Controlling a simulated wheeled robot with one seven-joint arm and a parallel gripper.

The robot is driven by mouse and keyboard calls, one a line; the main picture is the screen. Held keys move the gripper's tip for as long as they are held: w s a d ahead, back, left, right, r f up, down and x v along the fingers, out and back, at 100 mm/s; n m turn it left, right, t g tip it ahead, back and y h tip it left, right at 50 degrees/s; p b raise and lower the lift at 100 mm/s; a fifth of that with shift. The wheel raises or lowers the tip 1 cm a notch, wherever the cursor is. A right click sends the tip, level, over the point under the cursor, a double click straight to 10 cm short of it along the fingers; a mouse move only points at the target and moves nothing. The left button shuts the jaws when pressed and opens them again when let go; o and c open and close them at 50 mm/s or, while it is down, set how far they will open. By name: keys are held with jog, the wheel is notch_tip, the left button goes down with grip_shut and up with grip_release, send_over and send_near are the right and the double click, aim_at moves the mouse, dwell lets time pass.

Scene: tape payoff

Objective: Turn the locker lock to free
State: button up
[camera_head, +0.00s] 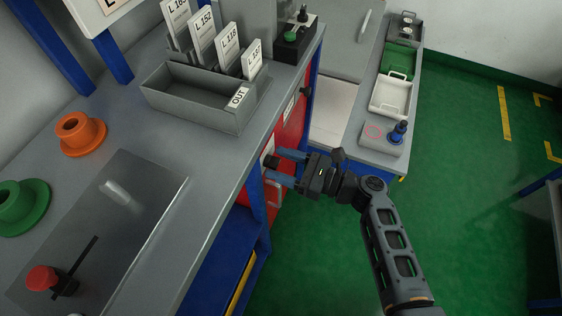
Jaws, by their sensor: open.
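The red locker (287,137) is set under the bench top, seen at a steep angle. A small dark knob (306,91) sits near its far upper edge, and a pale label is on its front. My gripper (276,169) is open, its two blue fingers pointing left at the locker front. A pale plate (268,148) shows on the front just beyond the fingers. The fingertips are at or very near the front; I cannot tell whether they touch it. The lock itself is not clearly visible, and its setting cannot be read.
A side counter (350,142) stands beyond my gripper. The green floor (450,190) at right is open.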

jog(key=shift+a, duration=0.25)
jog(key=c, duration=1)
